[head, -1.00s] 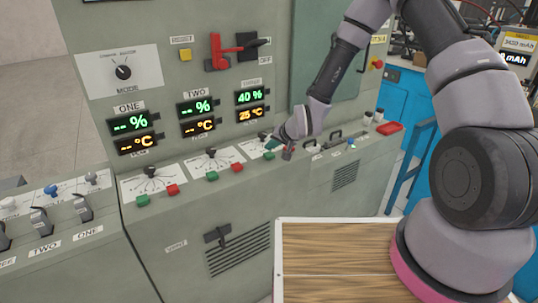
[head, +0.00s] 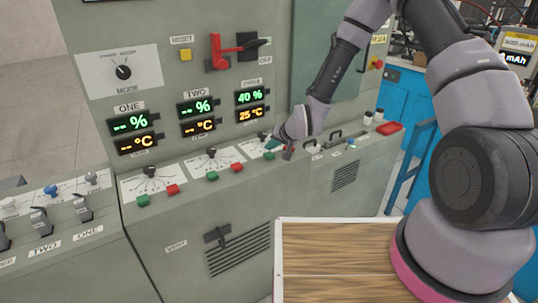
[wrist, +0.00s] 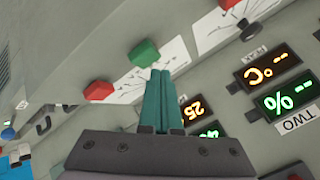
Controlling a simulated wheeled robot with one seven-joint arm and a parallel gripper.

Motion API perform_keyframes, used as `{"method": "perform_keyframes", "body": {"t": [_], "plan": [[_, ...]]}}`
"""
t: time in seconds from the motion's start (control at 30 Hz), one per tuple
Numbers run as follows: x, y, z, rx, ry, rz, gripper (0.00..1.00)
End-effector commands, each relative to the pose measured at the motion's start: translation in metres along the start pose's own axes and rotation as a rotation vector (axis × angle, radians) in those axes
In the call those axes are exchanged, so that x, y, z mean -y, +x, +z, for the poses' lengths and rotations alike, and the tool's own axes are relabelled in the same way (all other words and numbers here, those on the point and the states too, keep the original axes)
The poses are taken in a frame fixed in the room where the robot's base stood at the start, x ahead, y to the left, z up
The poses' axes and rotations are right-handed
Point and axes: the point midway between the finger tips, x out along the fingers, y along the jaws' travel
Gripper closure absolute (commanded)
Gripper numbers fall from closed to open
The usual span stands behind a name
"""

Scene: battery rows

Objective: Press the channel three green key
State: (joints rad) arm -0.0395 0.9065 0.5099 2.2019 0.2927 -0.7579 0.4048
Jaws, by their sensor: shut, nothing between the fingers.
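The channel three green key (head: 268,155) sits on the sloping ledge, below the THREE display that reads 40 % and 25 °C. In the wrist view the green key (wrist: 144,52) is just beyond my fingertips and slightly to their left. My gripper (head: 274,145) is shut and empty, its teal fingers (wrist: 160,74) pressed together. The tips are close to the key; I cannot tell whether they touch it. The channel three red key (wrist: 98,91) is left of the fingers in the wrist view. In the head view my gripper hides part of the channel three dial plate.
Channel two's green key (head: 212,176) and red key (head: 237,167) lie left of my gripper. Channel one's green key (head: 143,200) and red key (head: 173,189) are farther left. A wooden-topped table (head: 340,247) stands in front of the cabinet. Handles (head: 335,134) line the ledge to the right.

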Motion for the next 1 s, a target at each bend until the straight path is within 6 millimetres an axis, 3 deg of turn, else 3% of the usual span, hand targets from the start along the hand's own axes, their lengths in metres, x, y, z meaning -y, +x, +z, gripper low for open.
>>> {"method": "perform_keyframes", "body": {"t": [1.0], "plan": [[-0.0039, 0.0056, 0.0045, 0.001, 0.0, 0.0, 1.0]]}}
